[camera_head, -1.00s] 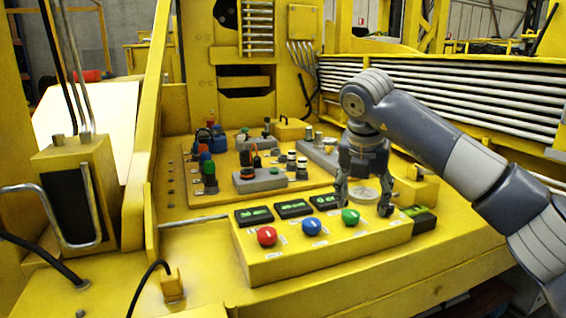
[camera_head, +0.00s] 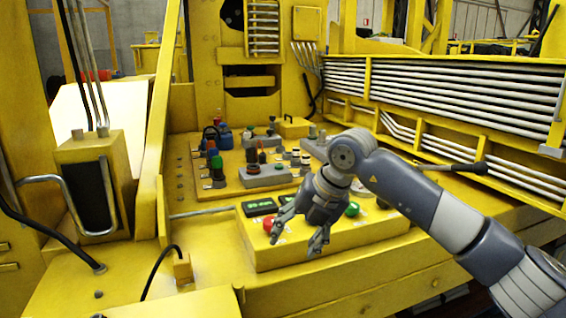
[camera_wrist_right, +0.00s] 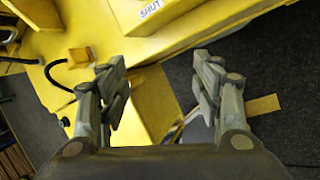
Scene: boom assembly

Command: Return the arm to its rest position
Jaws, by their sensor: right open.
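My right gripper (camera_head: 297,232) is open and empty. In the head view it hangs in front of the yellow button box (camera_head: 350,240), its fingers pointing down and to the left. The red button (camera_head: 267,224) shows just left of its fingers, and the green button (camera_head: 352,208) shows right of its wrist. The blue button is hidden behind the gripper. In the right wrist view the two fingers (camera_wrist_right: 165,85) stand apart with nothing between them. My left gripper is not in view.
A rear panel with several knobs and switches (camera_head: 262,176) stands behind the button box. Metal pipes (camera_head: 460,100) run along the right. A yellow box with a metal handle (camera_head: 115,170) stands at left. A black cable (camera_head: 160,265) rises in front. The wrist view shows dark floor (camera_wrist_right: 285,65) beyond the yellow edge.

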